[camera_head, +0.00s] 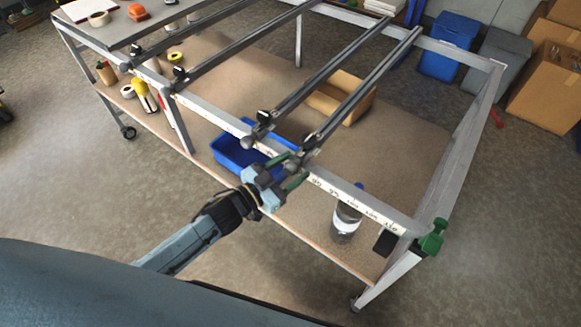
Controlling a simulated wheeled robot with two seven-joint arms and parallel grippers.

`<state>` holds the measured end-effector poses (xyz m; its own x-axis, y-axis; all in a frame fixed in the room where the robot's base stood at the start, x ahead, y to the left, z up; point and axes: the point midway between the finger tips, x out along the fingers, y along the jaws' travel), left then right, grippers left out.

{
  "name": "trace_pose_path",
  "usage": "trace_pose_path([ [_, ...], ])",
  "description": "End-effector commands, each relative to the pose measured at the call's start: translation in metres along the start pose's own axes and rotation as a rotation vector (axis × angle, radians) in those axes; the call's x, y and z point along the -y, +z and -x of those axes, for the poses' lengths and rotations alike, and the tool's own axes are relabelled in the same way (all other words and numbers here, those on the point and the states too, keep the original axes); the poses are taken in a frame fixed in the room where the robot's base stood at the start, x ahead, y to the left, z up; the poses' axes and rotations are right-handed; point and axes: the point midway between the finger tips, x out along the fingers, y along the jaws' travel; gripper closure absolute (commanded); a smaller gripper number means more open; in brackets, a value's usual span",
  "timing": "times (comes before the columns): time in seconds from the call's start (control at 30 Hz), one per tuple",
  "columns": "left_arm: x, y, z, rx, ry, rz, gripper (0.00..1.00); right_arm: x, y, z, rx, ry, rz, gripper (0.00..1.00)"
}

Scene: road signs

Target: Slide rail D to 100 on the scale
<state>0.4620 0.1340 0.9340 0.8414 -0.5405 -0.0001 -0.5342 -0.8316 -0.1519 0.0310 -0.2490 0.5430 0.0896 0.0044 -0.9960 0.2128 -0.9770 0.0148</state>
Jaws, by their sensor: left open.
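Several dark rails span the metal frame. The rightmost rail (365,85), which I take to be rail D, ends in a knob and small clamp at the front beam. I cannot read a letter on it. The white scale (353,203) runs along the front beam (235,122), with marks visible to the right of this rail; the numbers are too small to read surely. My left gripper (287,172) is open, its green-tipped fingers around or close beside this rail's front end. I cannot tell whether they touch it. My right gripper is not in view.
Another rail (325,75) lies close to the left. A green clamp (432,237) sits at the frame's right front corner. The lower shelf (395,165) holds a blue bin (232,152), a cardboard box (345,102) and a bottle (346,222). The beam right of the gripper looks clear.

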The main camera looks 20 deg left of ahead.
Motion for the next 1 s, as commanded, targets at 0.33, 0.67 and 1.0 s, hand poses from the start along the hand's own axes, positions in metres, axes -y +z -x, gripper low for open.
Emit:
trace_pose_path([
  [0.33,0.000,0.000,-0.002,0.001,0.000,0.000,0.52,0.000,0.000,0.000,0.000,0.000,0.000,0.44],
  [0.67,-0.001,0.000,-0.002,0.000,0.002,0.000,0.96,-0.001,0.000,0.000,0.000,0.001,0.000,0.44],
  [1.0,-0.019,-0.003,-0.006,-0.002,0.004,0.005,1.00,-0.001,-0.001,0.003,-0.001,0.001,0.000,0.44],
])
